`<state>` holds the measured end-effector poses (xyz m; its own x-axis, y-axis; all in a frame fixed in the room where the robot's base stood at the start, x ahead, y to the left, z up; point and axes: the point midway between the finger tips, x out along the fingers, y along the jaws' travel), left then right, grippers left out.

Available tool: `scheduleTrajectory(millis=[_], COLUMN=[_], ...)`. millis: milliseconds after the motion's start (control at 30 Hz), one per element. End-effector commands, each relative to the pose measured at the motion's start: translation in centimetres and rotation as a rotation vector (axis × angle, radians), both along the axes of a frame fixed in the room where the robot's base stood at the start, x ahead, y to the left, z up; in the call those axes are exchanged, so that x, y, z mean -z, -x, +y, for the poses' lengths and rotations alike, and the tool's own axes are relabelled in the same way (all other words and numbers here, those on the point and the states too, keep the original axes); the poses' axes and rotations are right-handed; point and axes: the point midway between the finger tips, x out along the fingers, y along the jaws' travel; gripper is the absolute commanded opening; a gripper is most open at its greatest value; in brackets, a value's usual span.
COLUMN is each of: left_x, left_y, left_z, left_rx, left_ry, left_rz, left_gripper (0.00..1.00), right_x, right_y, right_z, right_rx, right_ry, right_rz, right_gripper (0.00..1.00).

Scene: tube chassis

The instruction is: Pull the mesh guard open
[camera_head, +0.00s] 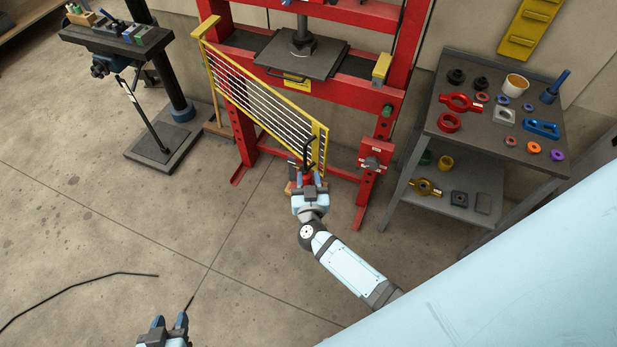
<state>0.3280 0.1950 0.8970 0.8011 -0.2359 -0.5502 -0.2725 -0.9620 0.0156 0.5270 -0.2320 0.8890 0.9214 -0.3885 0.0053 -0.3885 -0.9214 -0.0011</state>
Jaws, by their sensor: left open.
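The mesh guard (262,98) is a yellow frame with pale bars. Its left end is at a yellow post by the red press frame (391,80), and its right end stands out in front of the press, so it is at an angle to it. A black handle (309,147) is on the guard's right end. My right gripper (309,177) is at the lower part of this handle; its fingertips are too small and covered to tell whether they grip it. My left gripper (168,324) is open and empty over the floor at the bottom left, far from the guard.
A grey bench (479,142) with rings and small parts stands at the right. A drill stand (164,150) with a small table is at the upper left. A black cable (75,287) lies on the floor. The floor left of the guard is mostly clear.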

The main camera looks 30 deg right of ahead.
Motion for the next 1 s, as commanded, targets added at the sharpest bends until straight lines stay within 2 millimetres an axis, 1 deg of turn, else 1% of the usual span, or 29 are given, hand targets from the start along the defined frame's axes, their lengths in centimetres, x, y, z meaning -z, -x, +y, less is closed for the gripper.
scheduleTrajectory(millis=[33,133,167,233,267,300,367,400,467,500,567,600,667,700,767,800,867,900,1000], left_x=[0.1,0.8,1.1,2.1,2.6,3.2,4.2,4.8,5.7,6.3,7.2,7.8,8.8,9.4,10.3,10.9,11.7,12.2,13.2], left_y=[0.0,-0.1,-0.1,-0.1,-0.1,-0.1,-0.1,-0.1,-0.2,-0.2,-0.2,-0.2,-0.2,-0.2,-0.2,-0.2,-0.3,-0.3,-0.3], left_z=[0.0,0.0,0.0,-0.1,-0.1,-0.1,-0.1,-0.1,-0.2,-0.2,-0.3,-0.3,-0.4,-0.4,-0.4,-0.4,-0.5,-0.5,-0.6], left_rx=[0.000,-0.001,-0.001,-0.002,-0.002,-0.004,-0.004,-0.005,-0.007,-0.007,-0.008,-0.009,-0.009,-0.009,-0.011,-0.011,-0.013,-0.013,-0.016], left_ry=[0.000,0.001,0.002,0.005,0.005,0.007,0.009,0.011,0.014,0.015,0.018,0.019,0.020,0.022,0.024,0.026,0.029,0.031,0.035], left_rz=[-0.001,-0.002,-0.001,0.000,0.002,0.003,0.006,0.007,0.009,0.012,0.017,0.020,0.025,0.026,0.028,0.029,0.031,0.035,0.039], left_gripper=[0.43,0.43,0.43,0.43,0.43,0.43,0.43,0.43,0.43,0.43,0.43,0.43,0.43,0.43,0.43,0.43,0.43,0.43,0.43], right_x=[0.5,0.0,-0.3,-1.0,-1.2,-1.5,-1.5,-1.3,-0.7,-0.1,0.8,1.5,2.4,2.9,3.5,3.6,3.5,3.2,1.8], right_y=[0.6,0.1,-0.1,-0.5,-0.6,-0.6,-0.3,0.0,0.6,1.1,1.9,2.3,3.0,3.4,3.9,4.2,4.6,4.8,5.4], right_z=[1.0,1.2,1.4,2.0,2.4,3.0,3.9,4.5,5.1,5.3,5.3,5.1,4.4,3.7,2.6,1.7,0.3,-0.6,-2.4], right_rx=[-0.016,-0.086,-0.122,-0.232,-0.288,-0.363,-0.472,-0.538,-0.621,-0.667,-0.721,-0.745,-0.763,-0.760,-0.735,-0.701,-0.627,-0.563,-0.375], right_ry=[0.000,0.088,0.138,0.298,0.381,0.503,0.704,0.840,1.049,1.189,1.403,1.547,1.763,1.907,2.120,2.261,2.460,2.582,2.828], right_rz=[0.011,-0.007,-0.016,-0.036,-0.044,-0.051,-0.053,-0.050,-0.038,-0.026,-0.002,0.019,0.056,0.082,0.126,0.159,0.210,0.244,0.323], right_gripper=[0.36,0.36,0.36,0.36,0.36,0.36,0.36,0.36,0.36,0.36,0.36,0.36,0.36,0.36,0.36,0.36,0.36,0.36,0.36])
